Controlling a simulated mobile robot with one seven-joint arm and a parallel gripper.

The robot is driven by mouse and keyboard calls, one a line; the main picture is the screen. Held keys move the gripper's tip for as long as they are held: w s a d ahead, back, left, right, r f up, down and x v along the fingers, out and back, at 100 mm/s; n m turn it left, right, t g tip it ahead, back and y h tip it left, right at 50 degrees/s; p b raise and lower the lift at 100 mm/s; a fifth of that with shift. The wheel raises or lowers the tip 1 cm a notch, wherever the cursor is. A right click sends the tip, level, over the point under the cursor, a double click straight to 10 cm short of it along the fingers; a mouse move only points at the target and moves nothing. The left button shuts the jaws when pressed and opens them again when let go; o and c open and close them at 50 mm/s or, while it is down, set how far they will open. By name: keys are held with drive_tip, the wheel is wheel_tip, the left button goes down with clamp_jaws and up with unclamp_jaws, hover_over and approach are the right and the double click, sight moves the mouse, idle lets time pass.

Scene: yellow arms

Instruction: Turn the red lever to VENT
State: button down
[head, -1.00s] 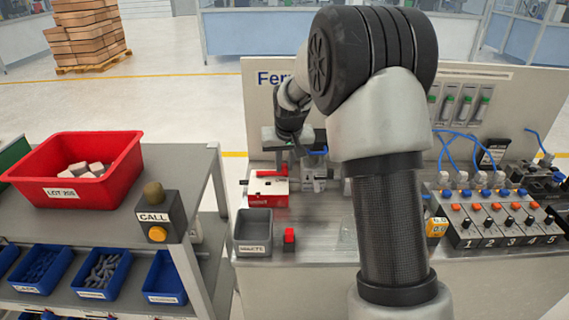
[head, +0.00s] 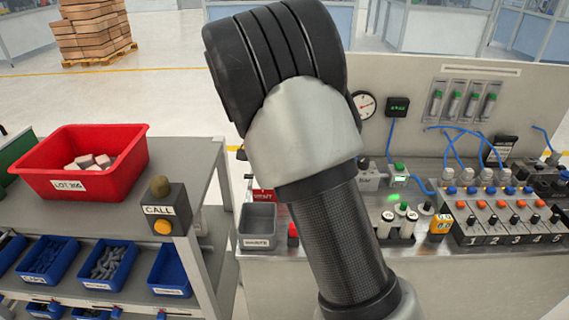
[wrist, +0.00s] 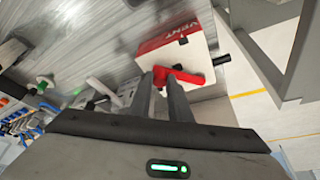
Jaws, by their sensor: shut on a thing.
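The red lever (wrist: 192,77) shows in the wrist view on a white valve block (wrist: 200,50). My gripper (wrist: 162,78) is shut on the lever's near end, with a finger on either side. The lever lies across the block's near side in this picture. The block has a red band marked VENT (wrist: 180,34). In the head view my arm hides the lever, the gripper and most of the block; only part of the red VENT label (head: 264,196) shows.
A cart with a red tub (head: 80,165) and a CALL button box (head: 165,215) is at left. Gauges, hoses and numbered switches fill the bench at right.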

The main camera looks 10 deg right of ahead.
drive_tip(key=a+m, duration=0.1)
drive_tip(key=a+m+g+p, duration=0.1)
drive_tip(key=m, duration=0.1)
drive_tip(key=a+m+p, duration=0.1)
drive_tip(key=shift+s+r+m+g+h, duration=0.15)
drive_tip(key=shift+s+m+g+h, duration=0.15)
drive_tip(key=shift+s+h, duration=0.1)
drive_tip(key=shift+w+a+m+g+p, duration=0.1)
drive_tip(key=shift+a+m+g+p, duration=0.5)
drive_tip(key=shift+m, duration=0.55)
drive_tip(key=shift+w+a+m+g+p, duration=0.1)
drive_tip(key=shift+a+m+g+p, duration=0.2)
drive_tip(key=shift+a+m+p, duration=0.7)
drive_tip(key=shift+d, duration=0.15)
drive_tip(key=c, duration=1.6)
unclamp_jaws()
drive_tip(key=shift+c, duration=0.2)
drive_tip(key=p+v, duration=0.1)
drive_tip(key=v, duration=1.6)
drive_tip(key=shift+a, duration=0.25)
